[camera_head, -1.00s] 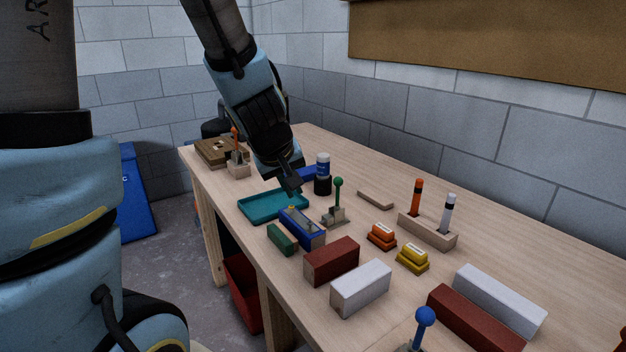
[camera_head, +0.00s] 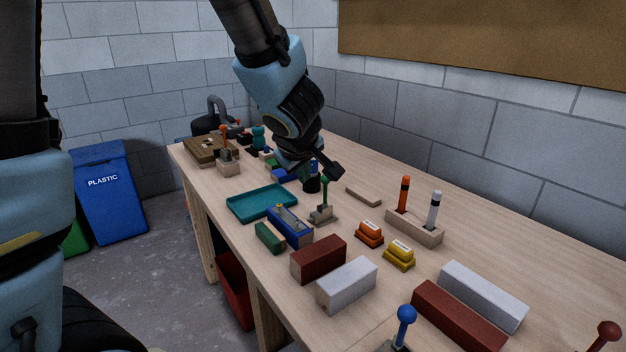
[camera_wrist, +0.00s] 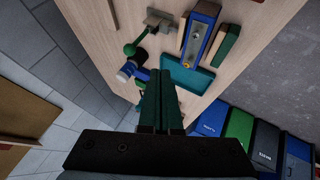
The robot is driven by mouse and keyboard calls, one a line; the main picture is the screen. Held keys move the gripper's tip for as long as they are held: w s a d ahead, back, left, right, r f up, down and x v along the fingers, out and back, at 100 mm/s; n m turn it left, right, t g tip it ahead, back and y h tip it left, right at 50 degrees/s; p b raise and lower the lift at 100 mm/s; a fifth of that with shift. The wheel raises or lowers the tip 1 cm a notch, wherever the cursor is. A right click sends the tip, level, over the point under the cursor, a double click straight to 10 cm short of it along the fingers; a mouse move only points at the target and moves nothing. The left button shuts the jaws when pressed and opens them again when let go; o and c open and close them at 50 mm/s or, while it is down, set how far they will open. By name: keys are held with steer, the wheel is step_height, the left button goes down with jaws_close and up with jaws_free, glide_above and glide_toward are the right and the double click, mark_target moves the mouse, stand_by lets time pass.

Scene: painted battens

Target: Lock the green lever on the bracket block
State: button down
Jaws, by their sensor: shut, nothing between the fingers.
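The green lever (camera_head: 324,191) stands roughly upright on its grey-beige bracket block (camera_head: 322,215), in the middle of the bench. In the wrist view, the lever's green ball (camera_wrist: 130,49) and stem lean out from the bracket block (camera_wrist: 160,21) at the upper left. My gripper (camera_head: 336,171) is shut and empty, close to the lever's top in the head view; I cannot tell whether they touch. In the wrist view, the closed dark fingers (camera_wrist: 160,76) point toward the bench below the lever, with a visible gap to its ball.
A teal tray (camera_head: 262,202), a blue block (camera_head: 290,226) and a green block (camera_head: 270,238) lie left of the lever. Orange (camera_head: 369,234) and yellow (camera_head: 399,255) stepped pieces are to the right, with a flat batten (camera_head: 363,196) behind.

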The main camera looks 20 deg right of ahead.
steer(key=b, duration=0.5)
glide_toward(325, 193)
steer(key=a+f, duration=0.1)
steer(key=w+a+f, duration=0.2)
steer(key=shift+a+f, duration=0.3)
steer(key=shift+a, duration=0.05)
steer(key=shift+w+d+r+p, duration=0.15)
steer(key=shift+w+d+p, duration=0.1)
steer(key=shift+d+p, duration=0.3)
steer(key=shift+w+d+r+p, duration=0.2)
steer(key=shift+w+d+p, duration=0.15)
steer(key=shift+d, duration=0.35)
steer(key=shift+w+d+r+p, duration=0.2)
steer(key=shift+d+p, duration=0.25)
steer(key=shift+d, duration=0.2)
steer(key=shift+d, duration=0.1)
